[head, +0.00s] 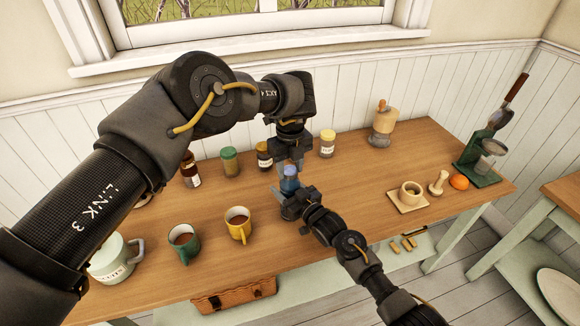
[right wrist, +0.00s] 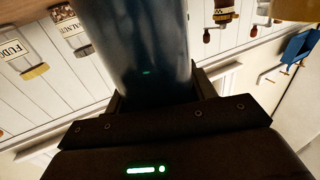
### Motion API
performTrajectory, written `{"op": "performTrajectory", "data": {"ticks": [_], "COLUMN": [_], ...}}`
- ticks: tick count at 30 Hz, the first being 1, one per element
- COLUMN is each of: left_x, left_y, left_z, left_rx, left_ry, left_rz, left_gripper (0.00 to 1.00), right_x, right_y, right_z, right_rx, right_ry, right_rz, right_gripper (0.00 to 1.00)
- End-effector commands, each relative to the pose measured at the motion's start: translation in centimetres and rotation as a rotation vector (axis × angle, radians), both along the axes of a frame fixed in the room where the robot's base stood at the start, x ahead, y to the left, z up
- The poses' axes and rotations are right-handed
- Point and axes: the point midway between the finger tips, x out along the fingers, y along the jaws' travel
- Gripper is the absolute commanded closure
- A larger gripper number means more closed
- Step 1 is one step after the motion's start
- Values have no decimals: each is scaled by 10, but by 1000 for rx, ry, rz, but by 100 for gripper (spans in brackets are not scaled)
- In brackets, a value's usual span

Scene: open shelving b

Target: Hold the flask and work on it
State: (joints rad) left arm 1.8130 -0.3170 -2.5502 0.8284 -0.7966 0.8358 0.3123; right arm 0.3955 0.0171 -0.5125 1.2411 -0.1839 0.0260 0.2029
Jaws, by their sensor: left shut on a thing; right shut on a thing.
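The flask (head: 289,184) is a small blue upright cylinder above the middle of the wooden table. In the right wrist view it is a large dark blue body (right wrist: 140,50) filling the top middle. My right gripper (head: 291,203) comes from the front and is shut on the flask's lower body. My left gripper (head: 290,166) reaches down from above and is shut on the flask's top. The left fingers hide most of the top, so I cannot tell a lid from the body. Whether the flask's base touches the table is hidden.
A yellow mug (head: 238,226) and a green mug (head: 184,243) stand left of the flask. Several jars line the back, including a yellow-lidded one (head: 327,144). Table is clear just right of the flask.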

Motion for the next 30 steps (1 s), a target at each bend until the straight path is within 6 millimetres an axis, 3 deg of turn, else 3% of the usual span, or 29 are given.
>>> {"op": "performTrajectory", "data": {"ticks": [6,12,16,17,21,30], "left_x": [0,0,0,0,0,0], "left_y": [0,0,0,0,0,0], "left_z": [0,0,0,0,0,1], "left_rx": [1,0,-1,-1,-1,-1], "left_ry": [-2,-2,-2,-2,-1,0], "left_rz": [-570,-944,-935,-934,-933,-931], "left_gripper": [85,85,85,55,37,36], "right_x": [0,0,-1,-1,-1,0], "right_y": [1,1,1,1,1,1], "right_z": [0,0,0,0,0,0], "right_rx": [-1,-1,-1,-1,0,0], "right_ry": [-1,-1,-1,-1,0,0], "right_rz": [2,2,2,2,2,1], "right_gripper": [100,100,100,100,100,100]}}
